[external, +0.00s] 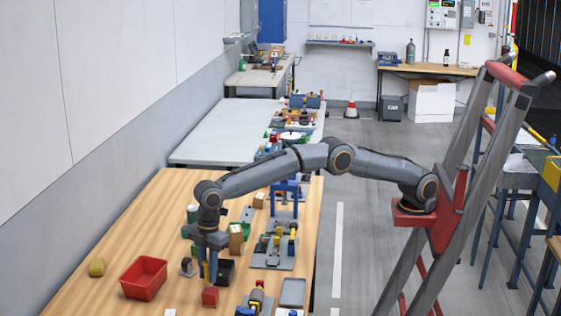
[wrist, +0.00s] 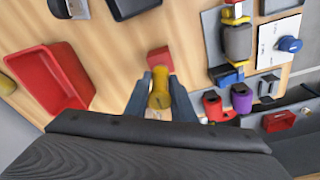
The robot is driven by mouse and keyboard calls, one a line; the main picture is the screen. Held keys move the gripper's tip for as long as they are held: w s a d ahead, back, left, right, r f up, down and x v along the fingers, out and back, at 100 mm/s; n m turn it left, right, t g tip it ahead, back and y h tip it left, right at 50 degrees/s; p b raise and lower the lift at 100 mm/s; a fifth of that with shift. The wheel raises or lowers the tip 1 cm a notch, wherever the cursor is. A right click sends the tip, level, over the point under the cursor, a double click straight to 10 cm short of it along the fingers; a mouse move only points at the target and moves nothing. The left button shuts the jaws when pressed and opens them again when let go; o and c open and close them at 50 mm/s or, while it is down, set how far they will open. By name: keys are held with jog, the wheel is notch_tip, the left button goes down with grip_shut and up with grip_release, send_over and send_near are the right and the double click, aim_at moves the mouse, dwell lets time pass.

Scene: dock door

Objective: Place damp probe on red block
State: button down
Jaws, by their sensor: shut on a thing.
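My gripper (wrist: 160,92) is shut on the yellow damp probe (wrist: 159,88), which sits between the two blue-grey fingers. In the external view my gripper (external: 211,272) points down over the wooden table, and a bit of the yellow probe (external: 206,270) shows beside the fingers. The red block (external: 210,296) stands on the table just in front of and below the fingertips. In the wrist view the red block (wrist: 160,58) shows just beyond the probe's end, partly covered by it. I cannot tell whether probe and block touch.
A red bin (external: 144,279) stands left of my gripper, with a yellow object (external: 97,267) further left. A black container (external: 226,272) is close on the right. A grey fixture board (external: 274,252) lies further right. Bare wood lies between bin and block.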

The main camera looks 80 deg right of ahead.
jog(key=shift+f, duration=1.1)
jog(key=shift+f, duration=0.15)
jog(key=c, duration=1.5)
grip_release()
jog(key=r+b, duration=0.1)
jog(key=r, duration=0.3)
jog(key=d+r, duration=0.1)
jog(key=r, duration=0.3)
jog(key=r+b, duration=0.1)
jog(key=r, duration=0.3)
jog(key=shift+s+d+r+b, duration=0.15)
jog(key=shift+s+b, duration=0.2)
